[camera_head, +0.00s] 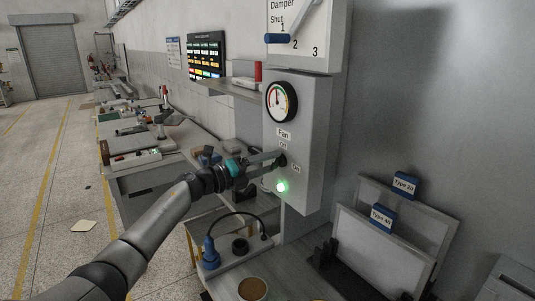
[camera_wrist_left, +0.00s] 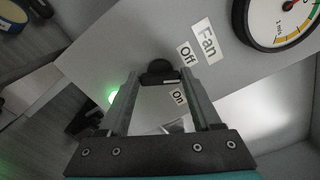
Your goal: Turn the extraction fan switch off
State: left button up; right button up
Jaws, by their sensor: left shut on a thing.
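The fan switch is a black knob (camera_head: 282,160) on the front of a grey box, below the "Fan" label (camera_head: 284,133). The "Off" label (camera_head: 283,145) is above the knob and the "On" label (camera_head: 296,168) is to its lower right. A green lamp (camera_head: 281,186) glows below. My left gripper (camera_head: 277,158) reaches in from the left and is shut on the knob. In the left wrist view, the knob (camera_wrist_left: 160,70) sits between the two fingertips (camera_wrist_left: 159,84), partly hidden by them. My right gripper is not in view.
A gauge (camera_head: 281,101) is above the switch, and a damper panel (camera_head: 303,35) above that. Below are a blue plug (camera_head: 209,252) with a black cable and a brown cup (camera_head: 252,289). Framed filters (camera_head: 384,245) stand at the right. A long workbench lies behind my arm.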

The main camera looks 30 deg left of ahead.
pick_arm(q)
jog(key=shift+n+p, duration=1.75)
jog(key=shift+n, duration=0.95)
jog(key=shift+f, duration=0.1)
jog(key=o, duration=1.4)
jog(key=shift+b+v, duration=0.75)
jog(key=shift+v, duration=6.85)
